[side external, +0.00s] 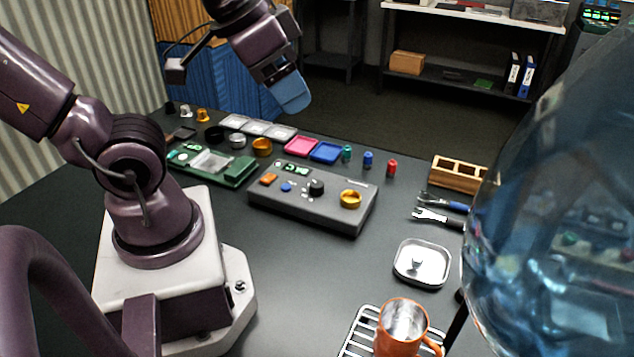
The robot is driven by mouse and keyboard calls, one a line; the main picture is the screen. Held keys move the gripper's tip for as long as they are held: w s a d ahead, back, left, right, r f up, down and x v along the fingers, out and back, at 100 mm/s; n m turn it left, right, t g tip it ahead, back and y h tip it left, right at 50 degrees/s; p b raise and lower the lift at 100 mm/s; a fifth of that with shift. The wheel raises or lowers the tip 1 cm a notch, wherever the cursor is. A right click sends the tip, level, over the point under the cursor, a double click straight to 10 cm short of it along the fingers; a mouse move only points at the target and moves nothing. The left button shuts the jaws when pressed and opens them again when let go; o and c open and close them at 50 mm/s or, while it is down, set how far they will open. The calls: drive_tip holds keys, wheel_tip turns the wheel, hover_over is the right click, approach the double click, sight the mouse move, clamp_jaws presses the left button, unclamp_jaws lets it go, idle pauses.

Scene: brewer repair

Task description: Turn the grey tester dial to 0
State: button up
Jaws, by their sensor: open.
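The grey tester (312,202) lies on the dark table in the middle of the view. Its top carries a small green-lit display (296,168), an orange button, a blue button, a black knob (317,187) and a gold ring-shaped part (350,198). I cannot tell which knob is the named dial, and its setting is too small to read. My gripper (290,92) is raised behind and above the tester, apart from everything on the table. Its blue fingers show from the side, open, with nothing seen between them.
A green board (240,172) sits left of the tester. Pink (301,147) and blue (325,152) trays and small coloured pieces line the back. A wooden block, wrenches, a metal tray (422,262) and an orange mug (401,330) stand right. A large clear blue vessel (560,220) blocks the right side.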

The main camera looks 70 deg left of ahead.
drive_tip(key=w+a+f+n+g, duration=0.1)
drive_tip(key=w+a+f+g, duration=0.3)
drive_tip(key=w+a+f, duration=0.3)
drive_tip(key=m+g, duration=0.2)
drive_tip(key=m, duration=0.7)
approach(317, 183)
drive_tip(key=f, duration=0.9)
drive_tip(key=shift+s+f, duration=0.25)
drive_tip(key=c, duration=0.9)
